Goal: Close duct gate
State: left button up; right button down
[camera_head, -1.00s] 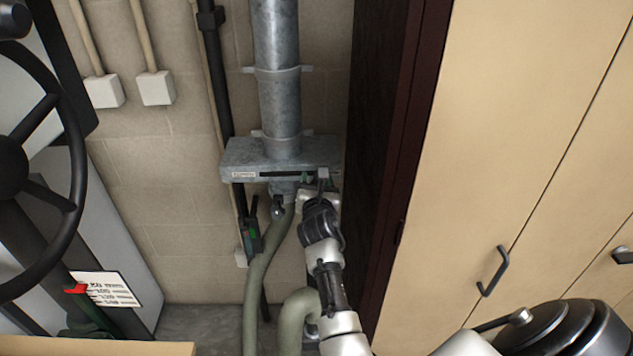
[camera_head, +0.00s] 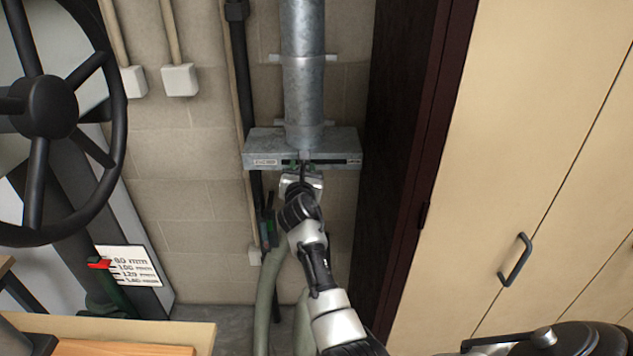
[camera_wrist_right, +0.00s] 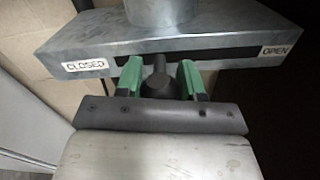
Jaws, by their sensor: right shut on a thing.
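The duct gate (camera_head: 345,140) is a grey metal box on a vertical galvanized duct (camera_head: 303,80), with a dark horizontal slot in its front. In the right wrist view the gate (camera_wrist_right: 235,35) reads CLOSED at its left end and OPEN at its right. A dark handle (camera_wrist_right: 158,77) stands out of the slot, left of its middle and apart from the CLOSED label. My right gripper (camera_head: 303,168) is shut on this handle, its green fingers on either side of it in the right wrist view (camera_wrist_right: 160,80). My left gripper is not in view.
A dark door frame (camera_head: 405,150) and beige cabinets (camera_head: 540,130) stand to the right. A black handwheel (camera_head: 45,107) and a machine with a scale card (camera_head: 132,268) stand on the left. A grey-green hose (camera_head: 266,305) hangs below the gate.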

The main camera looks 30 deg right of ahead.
jog(key=w+a, duration=0.1)
jog(key=a+b, duration=0.1)
jog(key=shift+w+a+f, duration=0.15)
jog(key=shift+w+a, duration=0.2)
jog(key=shift+a, duration=0.05)
jog(key=shift+d, duration=0.15)
jog(key=shift+r, duration=0.2)
jog(key=c, duration=1.1)
grip_release()
jog(key=o, duration=0.4)
jog(key=shift+w+a+f, duration=0.1)
jog(key=shift+w+a, duration=0.05)
jog(key=shift+a, duration=0.05)
send_near(288, 162)
jog(key=v, duration=0.5)
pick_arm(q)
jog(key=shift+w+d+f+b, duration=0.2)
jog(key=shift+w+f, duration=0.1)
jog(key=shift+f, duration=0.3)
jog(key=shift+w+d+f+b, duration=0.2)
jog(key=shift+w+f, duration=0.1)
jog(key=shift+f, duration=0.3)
pick_arm(e)
jog(key=shift+w, duration=0.1)
jog(key=shift+f, duration=0.15)
